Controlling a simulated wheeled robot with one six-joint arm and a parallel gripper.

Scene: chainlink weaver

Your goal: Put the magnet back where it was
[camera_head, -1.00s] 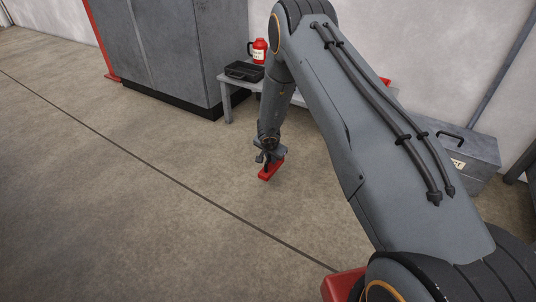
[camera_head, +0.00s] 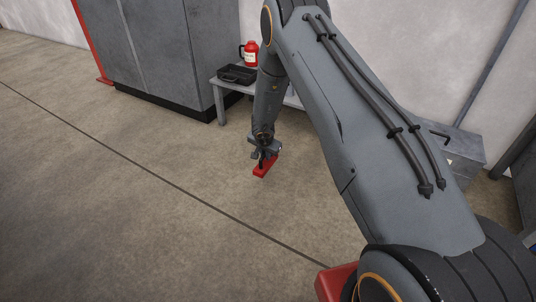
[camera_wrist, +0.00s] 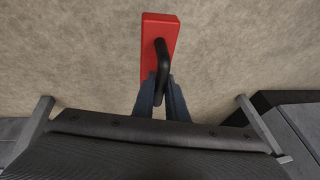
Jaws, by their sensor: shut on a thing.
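The magnet is a red block (camera_head: 263,169) with a black handle (camera_wrist: 161,58). My gripper (camera_wrist: 160,92) is shut on the black handle. In the head view my gripper (camera_head: 264,154) hangs at the end of the arm with the red block below it, over the concrete floor. In the wrist view the red block (camera_wrist: 154,32) extends away from the fingers, with bare floor around it. I cannot tell its exact height above the floor.
A grey table (camera_head: 218,90) stands at the back, with a black tray-like case (camera_head: 237,74) and a red canister (camera_head: 249,54) on it. A tall grey cabinet (camera_head: 160,50) is to its left. A grey toolbox (camera_head: 458,150) is at right, partly behind my arm. The floor at left is clear.

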